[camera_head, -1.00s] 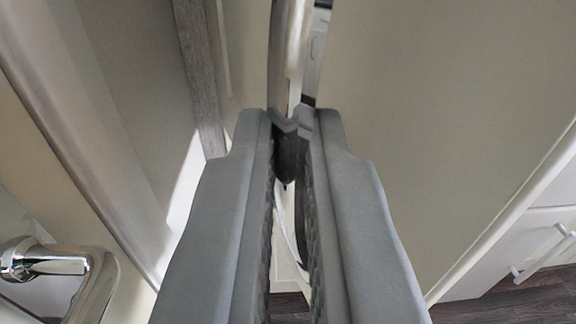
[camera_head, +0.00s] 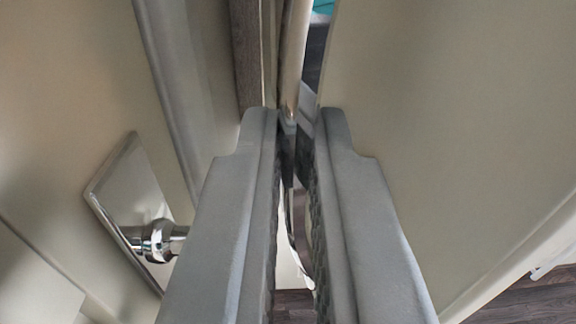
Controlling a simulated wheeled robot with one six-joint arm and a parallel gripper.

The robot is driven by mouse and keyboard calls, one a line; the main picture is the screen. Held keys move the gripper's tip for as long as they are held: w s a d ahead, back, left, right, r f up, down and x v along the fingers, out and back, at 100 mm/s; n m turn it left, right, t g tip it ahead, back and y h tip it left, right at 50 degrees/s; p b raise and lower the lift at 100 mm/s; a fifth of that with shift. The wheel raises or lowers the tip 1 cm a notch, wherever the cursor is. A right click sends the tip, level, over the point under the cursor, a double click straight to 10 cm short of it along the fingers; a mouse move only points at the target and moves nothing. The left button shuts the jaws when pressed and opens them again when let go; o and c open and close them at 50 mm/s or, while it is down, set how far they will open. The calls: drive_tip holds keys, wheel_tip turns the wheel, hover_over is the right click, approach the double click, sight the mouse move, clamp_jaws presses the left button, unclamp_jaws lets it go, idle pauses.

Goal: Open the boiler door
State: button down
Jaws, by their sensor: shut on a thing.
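My gripper (camera_head: 298,125) reaches up through the middle of the head camera view. Its two grey fingers are closed on a narrow, shiny metal bar (camera_head: 295,60), which looks like the boiler door's handle. Part of the bar is hidden between the fingers, and its curved lower part shows in the gap between them. The large cream panel (camera_head: 450,130) to the right of the fingers looks like the boiler door. It is tilted in view, and a dark gap with a bit of teal shows beside its upper left edge.
A cream panel (camera_head: 80,110) on the left carries a chrome fitting (camera_head: 152,240) on a square plate, close to the left finger. A wood-grain strip (camera_head: 247,55) runs down left of the bar. Dark wooden floor (camera_head: 520,305) shows at the lower right.

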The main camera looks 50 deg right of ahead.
drive_tip(key=c, duration=2)
unclamp_jaws()
drive_tip(key=shift+d+r, duration=0.1)
drive_tip(key=shift+d, duration=0.1)
drive_tip(key=shift+o, duration=0.8)
drive_tip(key=shift+w+d, duration=0.15)
drive_tip(key=shift+d, duration=0.1)
drive_tip(key=shift+a, duration=0.1)
drive_tip(key=shift+s+a, duration=0.2)
drive_tip(key=shift+a, duration=0.05)
drive_tip(key=v, duration=1.6)
drive_tip(key=shift+s+a, duration=0.25)
drive_tip(key=shift+a, duration=0.05)
drive_tip(key=shift+s, duration=0.1)
